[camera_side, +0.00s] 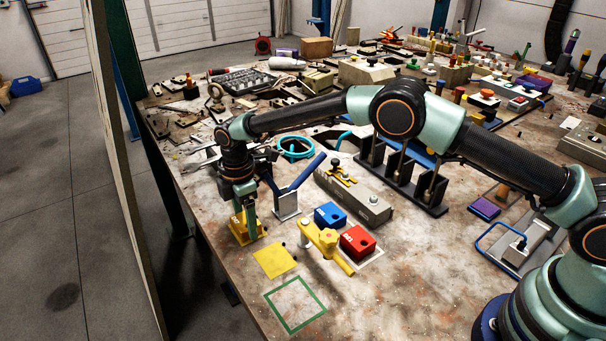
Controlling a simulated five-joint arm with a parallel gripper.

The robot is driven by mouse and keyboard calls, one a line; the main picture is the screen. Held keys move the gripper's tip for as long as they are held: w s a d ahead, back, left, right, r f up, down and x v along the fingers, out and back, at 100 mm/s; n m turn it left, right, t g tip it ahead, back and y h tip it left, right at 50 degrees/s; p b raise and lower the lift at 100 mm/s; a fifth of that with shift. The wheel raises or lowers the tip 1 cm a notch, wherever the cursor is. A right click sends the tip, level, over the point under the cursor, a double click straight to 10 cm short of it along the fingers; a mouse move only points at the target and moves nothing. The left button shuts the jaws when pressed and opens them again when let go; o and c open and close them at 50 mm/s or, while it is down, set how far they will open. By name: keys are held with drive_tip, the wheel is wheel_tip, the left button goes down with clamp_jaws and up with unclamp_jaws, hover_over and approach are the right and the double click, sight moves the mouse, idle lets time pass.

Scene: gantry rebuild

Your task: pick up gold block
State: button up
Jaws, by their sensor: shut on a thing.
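The gold block (238,231) is a yellow block near the left edge of the table. My gripper (247,222) points down from above and is shut on the gold block; its fingers hide part of the block. I cannot tell whether the block touches the table or hangs just above it.
A flat yellow square (275,261) and a green square outline (296,304) lie in front. A blue block (329,216), a red block (357,243) and a yellow clamp (326,243) stand to the right. A blue-handled lever (287,203) is close by.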

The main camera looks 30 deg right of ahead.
sight(245, 221)
drive_tip(key=shift+r, duration=3.75)
